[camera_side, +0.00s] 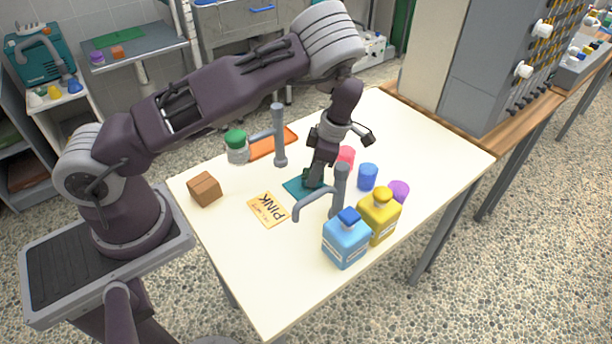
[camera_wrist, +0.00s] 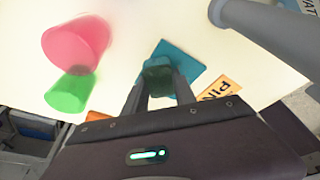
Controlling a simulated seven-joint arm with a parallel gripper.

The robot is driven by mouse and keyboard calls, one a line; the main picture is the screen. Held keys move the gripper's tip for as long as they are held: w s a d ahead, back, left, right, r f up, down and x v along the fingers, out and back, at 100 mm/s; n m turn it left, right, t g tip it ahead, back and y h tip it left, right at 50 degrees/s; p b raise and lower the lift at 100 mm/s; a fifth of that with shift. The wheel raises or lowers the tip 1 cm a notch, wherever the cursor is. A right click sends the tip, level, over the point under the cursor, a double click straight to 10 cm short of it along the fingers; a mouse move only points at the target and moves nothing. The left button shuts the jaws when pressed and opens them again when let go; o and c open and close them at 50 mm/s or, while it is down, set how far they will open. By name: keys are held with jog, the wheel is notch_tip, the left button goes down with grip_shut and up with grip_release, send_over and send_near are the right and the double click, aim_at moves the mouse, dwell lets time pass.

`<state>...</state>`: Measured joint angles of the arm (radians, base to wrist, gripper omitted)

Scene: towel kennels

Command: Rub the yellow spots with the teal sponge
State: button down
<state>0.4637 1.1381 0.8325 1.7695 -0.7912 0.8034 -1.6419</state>
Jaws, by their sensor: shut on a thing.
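My gripper (camera_side: 313,180) points down over the table, just above or at a flat teal square (camera_side: 294,189). In the wrist view my gripper (camera_wrist: 160,88) is shut on a small dark teal block, which looks like the teal sponge (camera_wrist: 158,76). The flat teal square (camera_wrist: 181,62) lies beneath and beyond it. I cannot tell whether the sponge touches the square. No yellow spots can be made out in either view; the gripper and sponge hide part of the square.
A grey bent post (camera_side: 338,190) stands close right of my gripper, another (camera_side: 279,135) behind it. Blue (camera_side: 346,240) and yellow (camera_side: 379,216) bottles stand front right. Cups, including a blue one (camera_side: 367,177), are right. A PINK card (camera_side: 268,210) lies left. The back right table is clear.

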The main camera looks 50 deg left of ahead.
aim_at(293, 193)
jog(key=shift+w+f, duration=0.15)
jog(key=shift+w, duration=0.3)
jog(key=shift+w+d, duration=0.15)
jog(key=shift+w, duration=0.05)
jog(key=shift+s, duration=3.45)
jog(key=shift+w, duration=3.2)
jog(key=shift+w+r, duration=0.2)
jog(key=shift+w, duration=0.1)
jog(key=shift+s+r, duration=0.1)
jog(key=shift+r, duration=3.75)
